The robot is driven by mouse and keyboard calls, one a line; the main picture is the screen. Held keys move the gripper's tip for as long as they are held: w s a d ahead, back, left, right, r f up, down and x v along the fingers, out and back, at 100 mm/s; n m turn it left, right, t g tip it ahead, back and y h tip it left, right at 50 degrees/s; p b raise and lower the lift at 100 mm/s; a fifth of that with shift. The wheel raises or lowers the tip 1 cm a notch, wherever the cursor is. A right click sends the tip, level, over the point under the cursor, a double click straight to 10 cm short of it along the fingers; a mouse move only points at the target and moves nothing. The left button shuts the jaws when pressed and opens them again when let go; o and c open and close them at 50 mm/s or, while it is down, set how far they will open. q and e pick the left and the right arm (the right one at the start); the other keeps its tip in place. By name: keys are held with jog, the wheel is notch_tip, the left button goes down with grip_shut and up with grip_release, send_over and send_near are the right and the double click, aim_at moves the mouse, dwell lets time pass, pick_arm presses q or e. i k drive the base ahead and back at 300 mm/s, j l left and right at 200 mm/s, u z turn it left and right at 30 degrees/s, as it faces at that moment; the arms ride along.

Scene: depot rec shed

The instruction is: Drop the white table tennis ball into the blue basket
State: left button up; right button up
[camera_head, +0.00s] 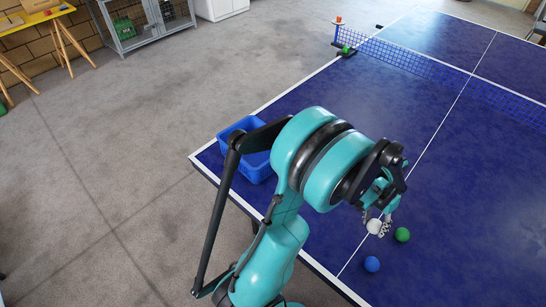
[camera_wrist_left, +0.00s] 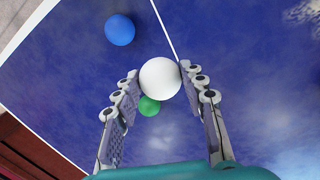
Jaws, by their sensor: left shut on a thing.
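The white table tennis ball (camera_wrist_left: 160,78) sits between the two fingertips of my left gripper (camera_wrist_left: 158,82) in the wrist view, with both fingers against it. In the head view my left gripper (camera_head: 379,226) is over the table's near edge area, and the white ball (camera_head: 374,226) shows at its tips. I cannot tell how far the ball is above the table. The blue basket (camera_head: 232,130) stands on the table's near left corner, partly hidden behind my left arm. My right gripper is not in view.
A green ball (camera_head: 402,234) and a blue ball (camera_head: 372,264) lie on the blue table (camera_head: 440,150) close to my left gripper. The net (camera_head: 420,65) crosses the table farther back. The table between net and arm is clear.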

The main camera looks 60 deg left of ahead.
aim_at(251, 158)
jog(key=k+u, duration=0.1)
jog(key=u, duration=0.35)
jog(key=j+u, duration=0.1)
jog(key=u, duration=0.3)
jog(key=k+j+u, duration=0.1)
jog(key=u, duration=1)
jog(key=i+j+z, duration=0.4)
jog(key=i, duration=0.15)
jog(key=i+j+z, duration=0.45)
